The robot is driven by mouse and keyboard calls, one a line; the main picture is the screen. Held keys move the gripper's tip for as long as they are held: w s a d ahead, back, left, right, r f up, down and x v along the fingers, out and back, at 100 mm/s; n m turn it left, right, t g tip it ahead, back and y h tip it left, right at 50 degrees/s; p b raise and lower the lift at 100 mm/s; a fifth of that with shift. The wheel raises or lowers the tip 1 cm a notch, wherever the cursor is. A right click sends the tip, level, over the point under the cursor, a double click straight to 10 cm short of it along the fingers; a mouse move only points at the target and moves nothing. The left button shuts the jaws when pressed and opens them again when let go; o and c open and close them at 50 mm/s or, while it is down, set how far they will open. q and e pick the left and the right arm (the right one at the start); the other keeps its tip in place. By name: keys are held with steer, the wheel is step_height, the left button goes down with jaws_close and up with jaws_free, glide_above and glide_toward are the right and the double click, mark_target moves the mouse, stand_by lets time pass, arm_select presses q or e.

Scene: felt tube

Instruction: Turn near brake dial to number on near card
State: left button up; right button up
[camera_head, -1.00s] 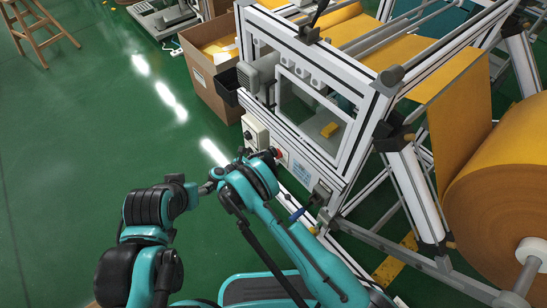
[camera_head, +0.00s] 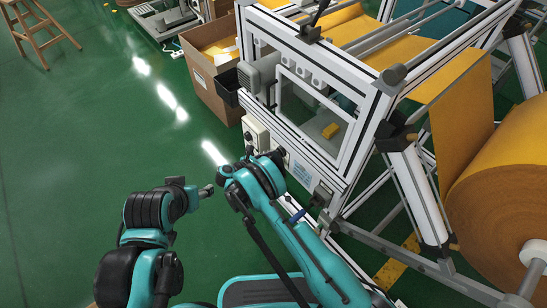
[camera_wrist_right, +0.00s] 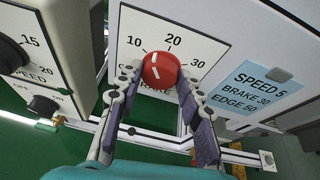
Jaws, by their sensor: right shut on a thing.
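The red brake dial (camera_wrist_right: 161,70) sits on a white scale plate (camera_wrist_right: 133,29) marked 10, 20 and 30 in the right wrist view. Its white mark points roughly upward, slightly left, seemingly between 10 and 20. The blue card (camera_wrist_right: 262,88) right of it reads SPEED 5, BRAKE 30, EDGE 50; it also shows in the head view (camera_head: 302,176). My right gripper (camera_wrist_right: 160,82) is shut on the dial, one finger on each side. In the head view my right wrist hides the dial. My left gripper (camera_head: 206,191) is apart from the machine; its fingers are unclear.
A speed dial (camera_wrist_right: 12,55) on a grey box and a smaller black knob (camera_wrist_right: 43,105) lie left of the brake dial. The machine frame (camera_head: 345,150) rises behind. A large orange roll (camera_head: 505,190) stands at right.

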steer(key=shift+s+m+t+y, duration=0.1)
steer(key=shift+m+t+y, duration=0.3)
steer(key=shift+m+t, duration=0.45)
steer(key=shift+d+m+t+y, duration=0.1)
steer(key=shift+m+t+y, duration=0.4)
steer(key=shift+m, duration=0.95)
steer(key=o, duration=1.1)
steer(key=shift+f, duration=0.1)
steer(key=shift+o, duration=0.2)
step_height(320, 180, up, 10)
steer(key=shift+r, duration=0.1)
